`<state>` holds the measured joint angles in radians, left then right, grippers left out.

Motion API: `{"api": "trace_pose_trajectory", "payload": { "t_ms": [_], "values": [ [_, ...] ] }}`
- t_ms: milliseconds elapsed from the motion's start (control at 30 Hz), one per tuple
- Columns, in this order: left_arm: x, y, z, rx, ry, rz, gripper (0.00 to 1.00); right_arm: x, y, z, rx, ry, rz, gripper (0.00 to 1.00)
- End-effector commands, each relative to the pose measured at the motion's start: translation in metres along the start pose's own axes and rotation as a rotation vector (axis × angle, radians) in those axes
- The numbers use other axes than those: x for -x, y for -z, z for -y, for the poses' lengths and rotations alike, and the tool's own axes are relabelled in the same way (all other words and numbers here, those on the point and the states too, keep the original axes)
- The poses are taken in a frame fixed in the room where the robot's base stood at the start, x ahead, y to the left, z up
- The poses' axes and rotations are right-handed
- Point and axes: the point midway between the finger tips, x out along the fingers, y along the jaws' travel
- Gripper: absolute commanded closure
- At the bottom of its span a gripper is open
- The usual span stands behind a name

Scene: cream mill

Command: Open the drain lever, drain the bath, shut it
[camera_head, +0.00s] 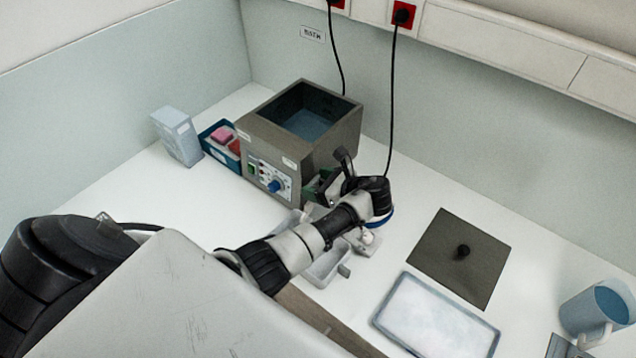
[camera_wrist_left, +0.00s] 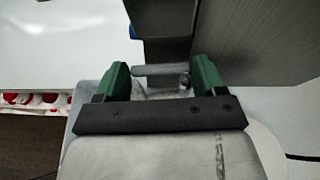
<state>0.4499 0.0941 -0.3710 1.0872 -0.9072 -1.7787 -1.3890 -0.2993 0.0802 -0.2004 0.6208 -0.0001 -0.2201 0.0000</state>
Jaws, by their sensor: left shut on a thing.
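The bath is a grey metal box (camera_head: 330,150) with an open top and blue water or a blue floor inside. Its front has a blue knob and a green switch. My left gripper (camera_head: 322,186) is at the bath's lower right corner, partly hidden by its own wrist. In the left wrist view, its green fingers are shut on the drain lever (camera_wrist_left: 160,70), a short grey bar between them, close to the bath's wall (camera_wrist_left: 235,40). I cannot tell how far the lever is turned. A pale tub (camera_head: 326,268) stands below, partly hidden by my arm. My right gripper is not in view.
A dark lid with a black knob (camera_head: 440,262) and a white tray (camera_head: 435,318) lie right of my arm. A blue mug (camera_head: 580,312) stands far right. A pale box (camera_head: 177,137) and a blue bin (camera_head: 207,146) stand left of the bath. A cable hangs behind.

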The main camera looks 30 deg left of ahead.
Motion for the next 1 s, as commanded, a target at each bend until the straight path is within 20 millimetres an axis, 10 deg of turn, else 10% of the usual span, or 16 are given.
{"api": "trace_pose_trajectory", "payload": {
  "t_ms": [1000],
  "values": [
    [0.010, 0.005, 0.022, 0.256, -0.601, 0.001, 0.54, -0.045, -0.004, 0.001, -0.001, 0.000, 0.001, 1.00]
  ]
}}
